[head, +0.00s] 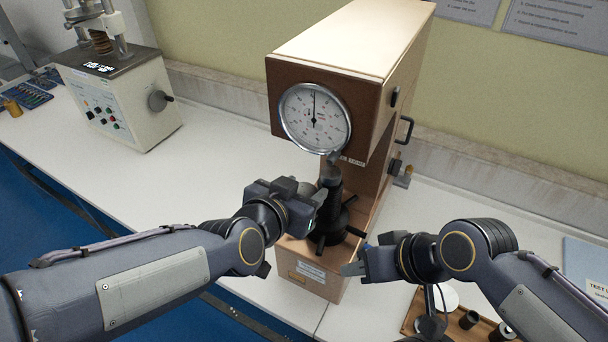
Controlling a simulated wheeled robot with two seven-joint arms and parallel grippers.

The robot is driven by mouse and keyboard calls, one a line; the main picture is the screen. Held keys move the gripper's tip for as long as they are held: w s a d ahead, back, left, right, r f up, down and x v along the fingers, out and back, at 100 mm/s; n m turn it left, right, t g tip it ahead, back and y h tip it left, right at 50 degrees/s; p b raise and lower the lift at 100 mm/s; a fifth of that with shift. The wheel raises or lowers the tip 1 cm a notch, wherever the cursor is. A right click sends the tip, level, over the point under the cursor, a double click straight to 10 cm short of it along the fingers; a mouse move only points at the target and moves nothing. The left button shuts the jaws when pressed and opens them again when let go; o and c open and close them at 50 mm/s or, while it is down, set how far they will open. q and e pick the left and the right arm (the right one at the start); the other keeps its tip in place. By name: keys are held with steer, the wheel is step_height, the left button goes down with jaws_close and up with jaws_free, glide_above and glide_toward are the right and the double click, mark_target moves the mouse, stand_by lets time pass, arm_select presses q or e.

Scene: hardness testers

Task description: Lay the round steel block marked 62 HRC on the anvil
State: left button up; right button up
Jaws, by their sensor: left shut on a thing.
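The hardness tester (345,45) stands in the middle with a round dial on its front. Its black anvil column (333,182) rises under the indenter, above a spoked handwheel (337,226). My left gripper (318,200) is at the near left side of this column, just below the indenter. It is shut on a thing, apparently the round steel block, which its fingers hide. The 62 HRC mark cannot be read. My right gripper (357,258) is to the right of the tester's base, with its fingertips apart and nothing seen between them.
A wooden tray (411,318) at the lower right carries dark cylinders (468,320) and a pale round piece (446,297), partly behind my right arm. A second tester (120,95) stands at the back left. The white bench (215,150) is clear between the machines.

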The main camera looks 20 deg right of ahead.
mark_target(324, 173)
arm_select(q)
steer(key=shift+w+d+f+b, duration=0.2)
steer(key=shift+w+d+b, duration=0.1)
steer(key=shift+w+d, duration=0.1)
steer(key=shift+w+d+f, duration=0.2)
steer(key=shift+w+d, duration=1.25)
steer(key=shift+d, duration=0.2)
steer(key=shift+w+d+f, duration=0.2)
steer(key=shift+w+d, duration=1.25)
steer(key=shift+d, duration=0.15)
steer(key=shift+f+b, duration=0.15)
steer(key=shift+b, duration=0.25)
steer(key=o, duration=1)
steer(key=shift+f, duration=0.1)
steer(key=shift+c, duration=1.1)
steer(key=shift+s+a, duration=0.1)
